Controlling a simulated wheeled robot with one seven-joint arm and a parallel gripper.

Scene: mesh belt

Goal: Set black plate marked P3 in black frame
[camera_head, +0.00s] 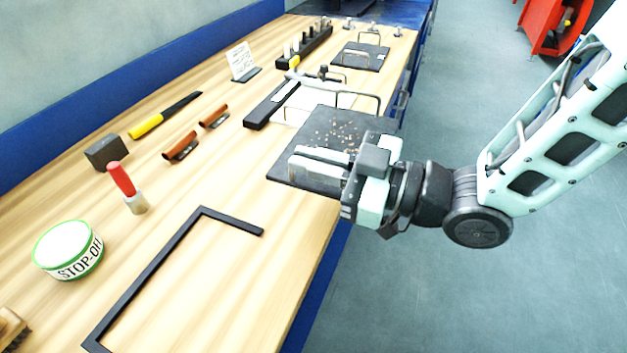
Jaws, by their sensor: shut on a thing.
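The black frame (150,272) lies flat on the bench in the foreground. Its far and left sides show, and its near part is cut off by the picture edge. A black plate (318,122) with brown granules scattered on it is beyond the frame, by the bench's right edge. A wire handle (357,95) stands at its far side. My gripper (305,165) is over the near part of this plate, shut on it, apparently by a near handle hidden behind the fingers. No P3 mark is readable, and I cannot tell whether the plate is raised.
A second dark plate with wire handles (362,55) lies farther back. A black bar tool (272,105) is left of the granule plate.

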